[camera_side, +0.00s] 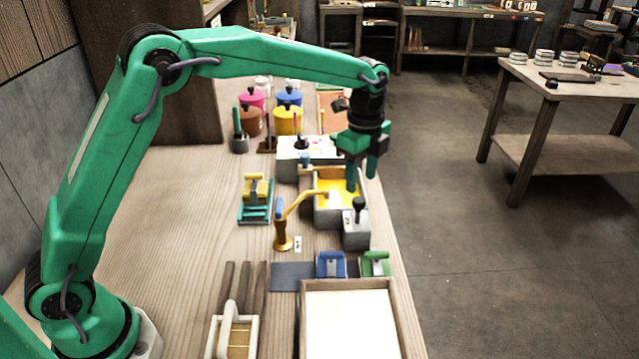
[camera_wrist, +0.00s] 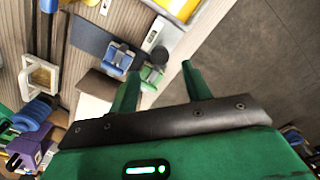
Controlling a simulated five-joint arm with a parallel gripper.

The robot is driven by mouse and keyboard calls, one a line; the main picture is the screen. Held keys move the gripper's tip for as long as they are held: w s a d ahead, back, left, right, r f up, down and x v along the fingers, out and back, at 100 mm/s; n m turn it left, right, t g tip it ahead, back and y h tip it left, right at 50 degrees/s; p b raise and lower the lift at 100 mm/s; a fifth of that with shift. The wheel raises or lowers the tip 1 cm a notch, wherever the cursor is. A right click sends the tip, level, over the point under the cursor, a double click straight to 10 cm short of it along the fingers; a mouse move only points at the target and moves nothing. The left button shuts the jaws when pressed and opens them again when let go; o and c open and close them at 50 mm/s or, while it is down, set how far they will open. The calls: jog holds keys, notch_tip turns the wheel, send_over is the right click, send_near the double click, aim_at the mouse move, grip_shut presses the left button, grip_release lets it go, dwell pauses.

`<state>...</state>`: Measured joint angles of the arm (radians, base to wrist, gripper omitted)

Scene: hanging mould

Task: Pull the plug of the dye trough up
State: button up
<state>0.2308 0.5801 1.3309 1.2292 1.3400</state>
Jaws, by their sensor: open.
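The dye trough (camera_side: 322,211) is a grey box with yellow dye inside, right of the middle of the bench in the side view. A corner of yellow (camera_wrist: 184,8) shows at the top of the wrist view. A grey block with a black knob (camera_side: 358,204) stands at its near end; I cannot tell whether this is the plug.
Pink, blue, brown and yellow pots (camera_side: 288,120) stand farther back. The bench's right edge is close to my gripper, with open floor beyond.

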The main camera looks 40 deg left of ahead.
aim_at(357, 200)
jog(key=shift+r, duration=1.45)
jog(key=shift+s+r, duration=0.1)
jog(key=s+a+r+n+t, duration=0.1)
jog(key=s+a+r+n, duration=0.3)
jog(key=s, duration=0.3)
jog(key=s+a+r+n+t, duration=0.2)
jog(key=s+a+r+n, duration=0.25)
jog(key=s, duration=0.25)
jog(key=s+a+f+n+t, duration=0.1)
jog(key=s+n, duration=0.3)
jog(key=s, duration=0.4)
jog(key=s+a+f+n+t, duration=0.1)
jog(key=s+a+f+n, duration=0.1)
jog(key=s+n, duration=0.3)
jog(key=s+a, duration=0.1)
jog(key=s, duration=0.2)
jog(key=shift+f+t, duration=0.3)
jog(key=shift+f, duration=0.1)
